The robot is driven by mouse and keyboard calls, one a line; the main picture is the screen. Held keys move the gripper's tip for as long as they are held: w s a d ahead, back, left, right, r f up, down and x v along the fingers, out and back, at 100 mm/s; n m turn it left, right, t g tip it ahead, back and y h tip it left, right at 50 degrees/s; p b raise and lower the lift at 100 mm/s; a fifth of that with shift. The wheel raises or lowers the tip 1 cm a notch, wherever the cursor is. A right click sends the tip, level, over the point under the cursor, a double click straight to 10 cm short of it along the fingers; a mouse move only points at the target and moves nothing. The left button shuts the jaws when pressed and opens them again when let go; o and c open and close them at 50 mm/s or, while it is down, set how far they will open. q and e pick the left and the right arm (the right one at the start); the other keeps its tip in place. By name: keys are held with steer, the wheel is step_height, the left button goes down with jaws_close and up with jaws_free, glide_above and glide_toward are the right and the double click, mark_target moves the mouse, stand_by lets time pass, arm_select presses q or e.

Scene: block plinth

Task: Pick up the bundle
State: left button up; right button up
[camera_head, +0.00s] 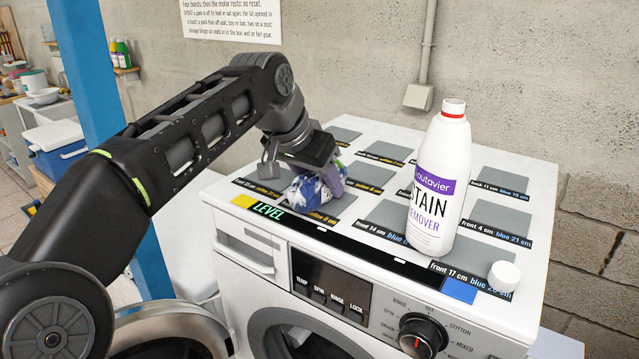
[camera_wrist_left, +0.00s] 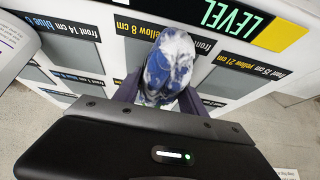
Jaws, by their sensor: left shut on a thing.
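The bundle (camera_head: 308,192) is a small blue and white wad of cloth on top of the white washing machine, near its front left, behind the LEVEL strip. My left gripper (camera_head: 322,172) comes down over it from above and is shut on it. The left wrist view also shows the bundle (camera_wrist_left: 168,65) at the fingers of my left gripper (camera_wrist_left: 165,90), partly hidden by the gripper body. I cannot tell whether the bundle touches the machine top. My right gripper is not in view.
A white stain remover bottle (camera_head: 439,180) stands upright right of the bundle. A white cap (camera_head: 504,276) lies at the machine's front right corner. Grey labelled squares cover the white washing machine top (camera_head: 232,197). A blue post (camera_head: 88,60) stands at the left, a concrete wall behind.

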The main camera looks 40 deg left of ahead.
arm_select(q)
steer(key=shift+r, duration=0.15)
steer(key=shift+c, duration=0.5)
steer(key=shift+r, duration=0.25)
step_height(320, 180, up, 6)
steer(key=shift+p, duration=0.3)
step_height(320, 180, up, 3)
steer(key=shift+f+p, duration=0.15)
steer(key=shift+p, duration=0.8)
steer(key=shift+r, duration=0.35)
steer(key=shift+f, duration=0.1)
